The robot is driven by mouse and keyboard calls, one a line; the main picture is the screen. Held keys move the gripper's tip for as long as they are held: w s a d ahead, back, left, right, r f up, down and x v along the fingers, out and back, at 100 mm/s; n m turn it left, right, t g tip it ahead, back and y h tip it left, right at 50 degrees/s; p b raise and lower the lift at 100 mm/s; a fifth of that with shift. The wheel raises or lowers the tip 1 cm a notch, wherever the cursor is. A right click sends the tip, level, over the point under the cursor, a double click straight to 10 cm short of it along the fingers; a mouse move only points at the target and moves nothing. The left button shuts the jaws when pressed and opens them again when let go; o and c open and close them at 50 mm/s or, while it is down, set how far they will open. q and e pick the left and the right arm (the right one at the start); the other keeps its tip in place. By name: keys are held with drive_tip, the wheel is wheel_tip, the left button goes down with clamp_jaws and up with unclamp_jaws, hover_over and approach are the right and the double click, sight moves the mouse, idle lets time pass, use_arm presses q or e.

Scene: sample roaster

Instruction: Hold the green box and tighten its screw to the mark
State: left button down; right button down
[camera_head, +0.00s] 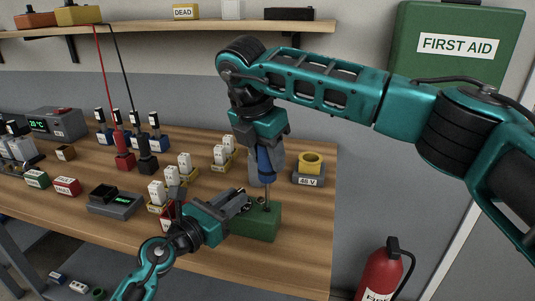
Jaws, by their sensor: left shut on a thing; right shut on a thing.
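The green box (263,229) sits on the wooden bench near its front right edge. My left gripper (243,202) reaches in from the left and is shut on the box's upper left part. My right gripper (267,152) comes down from above and is shut on a blue screwdriver (266,166). The screwdriver stands nearly upright, its thin shaft reaching down to the top of the box. The screw and its mark are too small or hidden to make out, so I cannot tell whether the tip sits in the screw.
Several white-topped modules (185,165) and a dark grey meter (115,201) stand to the left. The bench (310,230) is bare right of the box. A fire extinguisher (383,272) stands beyond its right edge.

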drive_tip(key=m, duration=0.2)
drive_tip(key=shift+m+g, duration=0.3)
drive_tip(key=shift+m, duration=0.1)
drive_tip(key=shift+w+n, duration=0.1)
drive_tip(key=shift+n, duration=0.7)
drive_tip(key=shift+r, duration=0.15)
drive_tip(key=shift+r, duration=1)
drive_tip(key=shift+r, duration=2.5)
use_arm(q)
drive_tip(key=shift+f, duration=0.1)
